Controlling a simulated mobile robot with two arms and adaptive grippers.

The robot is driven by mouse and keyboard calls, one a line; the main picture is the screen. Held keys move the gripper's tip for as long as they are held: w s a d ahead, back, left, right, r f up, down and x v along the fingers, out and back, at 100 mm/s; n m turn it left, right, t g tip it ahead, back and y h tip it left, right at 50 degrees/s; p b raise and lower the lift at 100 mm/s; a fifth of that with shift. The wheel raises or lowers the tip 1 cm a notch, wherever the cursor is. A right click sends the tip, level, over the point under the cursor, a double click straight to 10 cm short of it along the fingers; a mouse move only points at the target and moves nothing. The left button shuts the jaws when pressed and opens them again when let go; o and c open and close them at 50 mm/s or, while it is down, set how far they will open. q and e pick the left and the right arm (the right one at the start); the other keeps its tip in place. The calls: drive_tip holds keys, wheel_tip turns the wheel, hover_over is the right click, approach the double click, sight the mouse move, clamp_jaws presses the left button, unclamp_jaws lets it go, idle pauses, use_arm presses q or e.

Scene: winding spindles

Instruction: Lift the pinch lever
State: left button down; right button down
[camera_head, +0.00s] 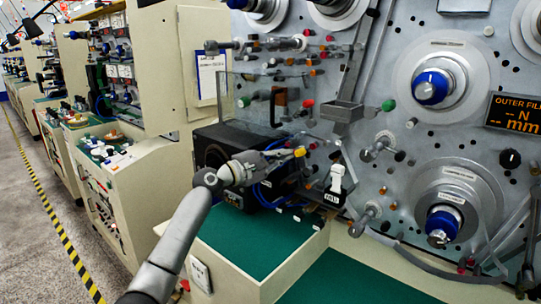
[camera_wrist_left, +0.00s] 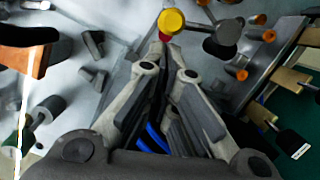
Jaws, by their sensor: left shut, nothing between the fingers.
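A small lever with a round yellow end (camera_head: 299,152) is on the grey machine panel, left of its middle. In the left wrist view, the yellow end (camera_wrist_left: 171,21) sits at the top, joined to a dark grey arm (camera_wrist_left: 222,38). I take this to be the pinch lever. My left gripper (camera_head: 287,154) reaches in from the left, its tips right by the yellow end. The fingers (camera_wrist_left: 166,52) are shut and empty, pointing at the underside of the yellow end. I cannot tell whether they touch it. My right gripper is out of view.
Grey bars and orange-tipped pins (camera_wrist_left: 242,74) crowd the right of the wrist view. A black box (camera_head: 230,145) stands behind my left gripper. A white device (camera_head: 336,180) is to its right. The green work surface (camera_head: 240,240) below is mostly clear.

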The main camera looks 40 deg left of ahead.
use_arm(q)
drive_tip(key=shift+w+d, duration=0.1)
drive_tip(key=shift+w, duration=0.2)
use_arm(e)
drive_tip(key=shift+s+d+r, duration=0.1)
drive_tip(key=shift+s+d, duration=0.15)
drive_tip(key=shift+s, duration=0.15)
use_arm(q)
drive_tip(key=shift+s+d+r+m+p, duration=0.1)
drive_tip(key=shift+d+r+m+p, duration=0.55)
drive_tip(key=shift+r+m, duration=0.15)
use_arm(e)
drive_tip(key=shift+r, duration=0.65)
use_arm(q)
drive_tip(key=shift+f, duration=0.1)
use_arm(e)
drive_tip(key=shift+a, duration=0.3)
